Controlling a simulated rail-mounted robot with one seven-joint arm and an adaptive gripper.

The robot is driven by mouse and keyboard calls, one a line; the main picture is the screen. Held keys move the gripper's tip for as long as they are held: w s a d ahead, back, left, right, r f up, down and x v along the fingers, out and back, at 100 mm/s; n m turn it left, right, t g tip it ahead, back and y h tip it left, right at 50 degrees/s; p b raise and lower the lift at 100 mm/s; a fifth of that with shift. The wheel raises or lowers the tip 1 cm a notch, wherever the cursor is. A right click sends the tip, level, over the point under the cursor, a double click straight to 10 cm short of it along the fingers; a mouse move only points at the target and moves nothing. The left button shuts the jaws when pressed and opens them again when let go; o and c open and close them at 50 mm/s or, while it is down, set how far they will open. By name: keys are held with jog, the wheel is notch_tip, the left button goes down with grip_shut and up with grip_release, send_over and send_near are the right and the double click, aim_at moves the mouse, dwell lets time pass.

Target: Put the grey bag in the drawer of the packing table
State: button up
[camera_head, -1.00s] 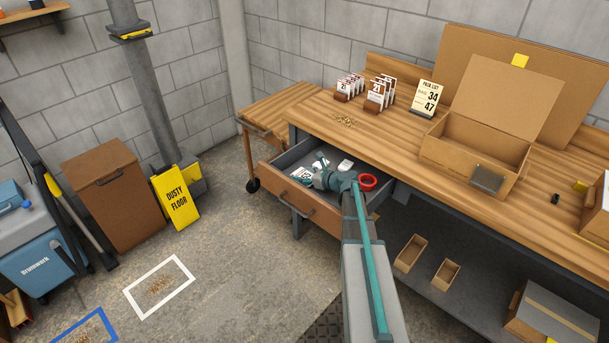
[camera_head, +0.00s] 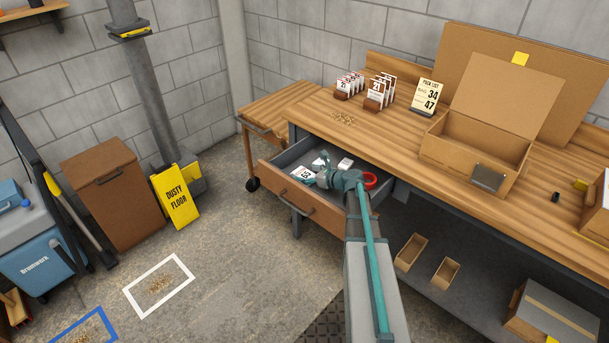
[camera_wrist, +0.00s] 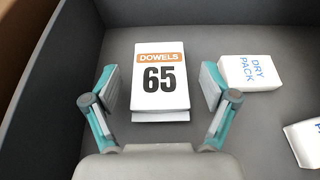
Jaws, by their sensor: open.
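The packing table's drawer (camera_head: 271,201) is pulled open. My gripper (camera_wrist: 161,85) is open inside or just above it, with its fingers either side of a white card marked DOWELS 65 (camera_wrist: 160,78). The card seems to lie on the drawer floor, apart from both fingers. In the head view my gripper (camera_head: 323,175) partly covers the drawer's contents. I see nothing that is clearly a grey bag. A flat dark grey item (camera_head: 488,178) rests against the front right of the open cardboard box; I cannot tell whether it is the bag.
A white dry pack (camera_wrist: 250,73) lies right of the card, and another white item (camera_wrist: 305,140) is farther right. A red ring (camera_head: 370,180) is at the drawer's right end. On the packing table (camera_head: 400,145) stand card holders (camera_head: 378,95), a pick list (camera_head: 427,97) and the cardboard box (camera_head: 465,157).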

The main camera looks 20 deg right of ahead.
jog(key=b+v, duration=0.1)
jog(key=v, duration=0.8)
jog(key=shift+s, duration=0.1)
jog(key=shift+s+d+r, duration=0.2)
jog(key=shift+s+r, duration=0.05)
jog(key=shift+s, duration=0.2)
jog(key=shift+r, duration=0.1)
